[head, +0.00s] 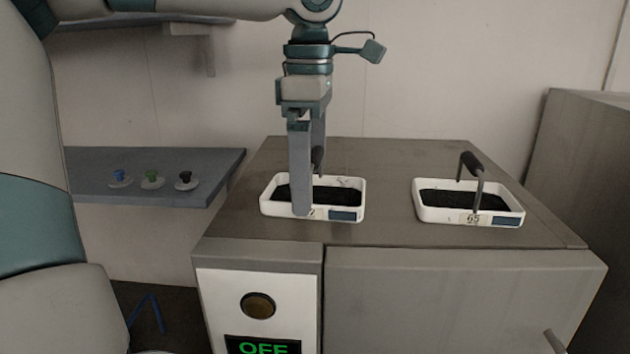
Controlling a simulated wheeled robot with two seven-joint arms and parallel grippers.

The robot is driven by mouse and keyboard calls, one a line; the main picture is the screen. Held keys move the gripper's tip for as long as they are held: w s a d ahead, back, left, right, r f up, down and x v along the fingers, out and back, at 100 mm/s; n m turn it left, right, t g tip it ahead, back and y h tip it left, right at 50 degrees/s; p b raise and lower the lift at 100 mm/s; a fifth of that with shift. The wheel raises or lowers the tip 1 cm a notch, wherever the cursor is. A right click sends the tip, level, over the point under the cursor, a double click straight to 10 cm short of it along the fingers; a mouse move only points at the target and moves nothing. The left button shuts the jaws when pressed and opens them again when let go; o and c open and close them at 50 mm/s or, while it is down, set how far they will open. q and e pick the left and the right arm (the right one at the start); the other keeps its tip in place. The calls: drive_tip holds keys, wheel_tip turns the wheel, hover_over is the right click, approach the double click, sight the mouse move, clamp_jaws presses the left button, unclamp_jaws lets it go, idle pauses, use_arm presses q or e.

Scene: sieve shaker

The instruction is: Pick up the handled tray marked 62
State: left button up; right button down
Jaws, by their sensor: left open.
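Two white handled trays with dark contents stand on top of a grey cabinet. The left tray (347,204) has a label mostly hidden by my gripper; only part of a last digit, perhaps a 2, shows. The right tray (437,214) is marked 65 and has a dark upright handle (472,165). My left gripper (308,205) points down over the left tray, its jaws open around or in front of that tray's handle (318,160), which is largely hidden. I cannot tell whether a finger touches the tray. My right gripper is not in view.
The cabinet top (380,155) has free room between and behind the trays. Its front has a round button (258,305) and a display reading OFF (262,346). A shelf (100,160) at left holds three small coloured knobbed pieces. A grey cabinet (580,150) stands at right.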

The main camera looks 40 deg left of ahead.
sight(315, 150)
use_arm(q)
drive_tip(key=shift+f, duration=0.5)
drive_tip(key=c, duration=1.1)
drive_tip(key=shift+w+r, duration=0.1)
drive_tip(key=shift+r+b, duration=0.5)
drive_tip(key=r, duration=0.1)
drive_tip(key=r+b, duration=0.1)
drive_tip(key=r, duration=0.1)
drive_tip(key=shift+w+d+b, duration=0.2)
drive_tip(key=shift+w+b, duration=0.05)
drive_tip(key=shift+b, duration=0.1)
drive_tip(key=shift+w+d+r+b, duration=0.2)
drive_tip(key=shift+w+d+r, duration=0.85)
drive_tip(key=shift+w, duration=0.55)
drive_tip(key=shift+w+d+r+b, duration=0.25)
drive_tip(key=shift+w+d+r, duration=0.5)
drive_tip(key=shift+w+r, duration=0.7)
drive_tip(key=shift+w+d+r+b, duration=0.2)
drive_tip(key=shift+w+d+r, duration=0.75)
drive_tip(key=shift+w, duration=0.85)
